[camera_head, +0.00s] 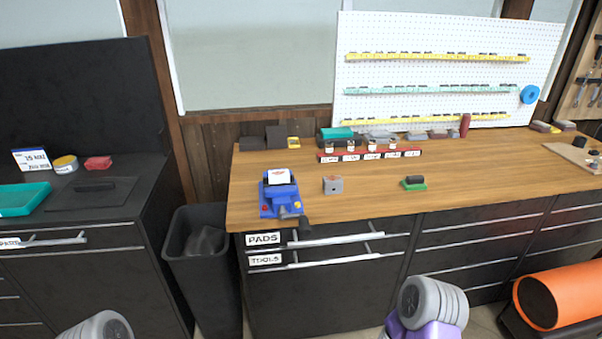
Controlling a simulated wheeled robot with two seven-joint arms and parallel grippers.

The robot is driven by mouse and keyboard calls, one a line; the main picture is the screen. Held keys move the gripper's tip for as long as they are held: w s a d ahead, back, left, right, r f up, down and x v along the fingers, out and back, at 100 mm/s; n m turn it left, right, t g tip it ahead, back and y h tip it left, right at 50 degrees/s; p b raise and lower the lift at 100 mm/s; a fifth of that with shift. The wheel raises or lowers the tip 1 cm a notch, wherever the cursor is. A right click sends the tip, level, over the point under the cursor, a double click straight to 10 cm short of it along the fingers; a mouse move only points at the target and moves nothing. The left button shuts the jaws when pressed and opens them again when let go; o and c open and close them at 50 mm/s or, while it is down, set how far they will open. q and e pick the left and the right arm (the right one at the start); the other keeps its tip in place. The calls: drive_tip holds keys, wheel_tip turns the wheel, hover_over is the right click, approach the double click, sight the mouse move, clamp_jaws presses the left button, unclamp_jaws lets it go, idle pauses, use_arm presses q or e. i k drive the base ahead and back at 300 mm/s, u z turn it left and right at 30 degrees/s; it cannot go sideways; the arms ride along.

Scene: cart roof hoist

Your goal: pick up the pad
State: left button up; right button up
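No single thing is clearly marked as the pad. A drawer labelled PADS (263,239) is shut at the top left of the wooden bench. On the bench top are a small black block on a green base (414,183) and a small grey block with a red mark (333,185); I cannot tell whether either is a pad. A blue vise (281,197) at the bench's left front has a white piece with a red mark (279,176) at its top. Only parts of my arms show at the bottom edge; neither gripper is in view.
A red labelled rack (370,155) and several blocks line the bench's back. A dark bin (204,260) stands left of the bench. A black cabinet with a teal tray (22,199) is at left, an orange cylinder (565,294) at lower right. The bench's front middle is clear.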

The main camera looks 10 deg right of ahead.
sight(412, 182)
drive_tip(key=z, duration=2.1)
drive_tip(key=i, duration=2.5)
drive_tip(key=u, duration=2.4)
